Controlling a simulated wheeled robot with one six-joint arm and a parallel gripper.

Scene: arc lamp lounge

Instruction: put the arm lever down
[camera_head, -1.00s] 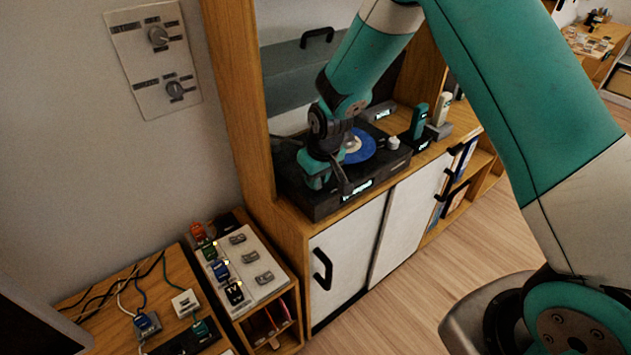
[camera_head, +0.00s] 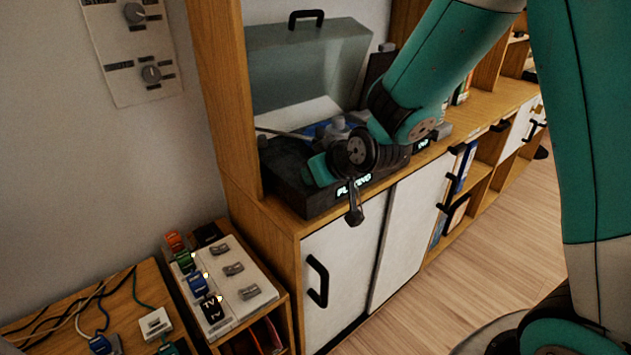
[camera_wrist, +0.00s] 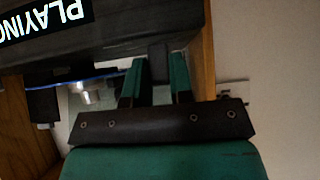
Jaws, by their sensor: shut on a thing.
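The black record player (camera_head: 290,185) stands on the wooden cabinet in the head view, with part of a blue disc (camera_head: 318,128) showing behind my arm. Its lit front display (camera_head: 354,186) reads "PLAYING", and this lettering (camera_wrist: 45,22) also shows upside down in the wrist view. My gripper (camera_head: 318,170) is low at the player's front left. In the wrist view my gripper (camera_wrist: 157,75) has its two teal fingers on either side of a small dark block (camera_wrist: 158,60), which looks like the arm lever. My wrist and arm hide much of the player's top.
A clear lid (camera_head: 305,65) with a black handle stands raised behind the player. A wooden post (camera_head: 218,90) rises close on its left. White doors (camera_head: 340,255) with black handles are below. A switch box (camera_head: 225,280) stands lower left; the floor at right is open.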

